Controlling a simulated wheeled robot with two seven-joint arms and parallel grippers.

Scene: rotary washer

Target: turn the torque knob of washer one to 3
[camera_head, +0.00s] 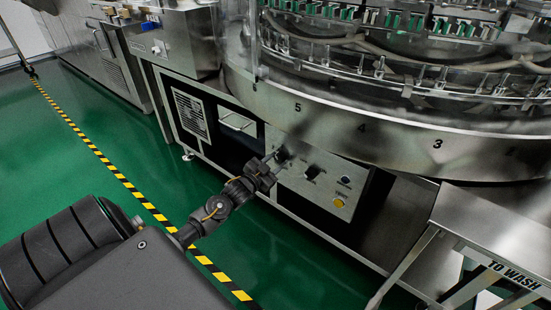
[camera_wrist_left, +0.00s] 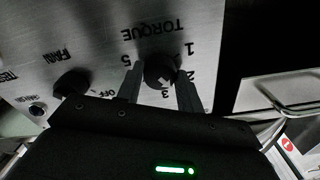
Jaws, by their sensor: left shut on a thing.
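The torque knob (camera_wrist_left: 160,70) is a round black knob on a metal control panel (camera_wrist_left: 90,25), seen upside down in the left wrist view. My left gripper (camera_wrist_left: 160,88) has one finger on each side of the knob and is shut on it. A white mark on the knob shows on its lower side, near the printed 3. The numbers 1, 2, 3 and 5 are readable around it. In the head view my left gripper (camera_head: 274,163) reaches the left end of the panel and partly hides the knob (camera_head: 282,156). My right gripper is not in view.
The fan knob (camera_wrist_left: 71,83) sits beside the torque knob, with a small test control (camera_wrist_left: 37,108) beyond it. In the head view a yellow button (camera_head: 339,203) is lower on the panel. The round washer (camera_head: 330,120) overhangs the panel. A metal table (camera_head: 490,225) stands at the right.

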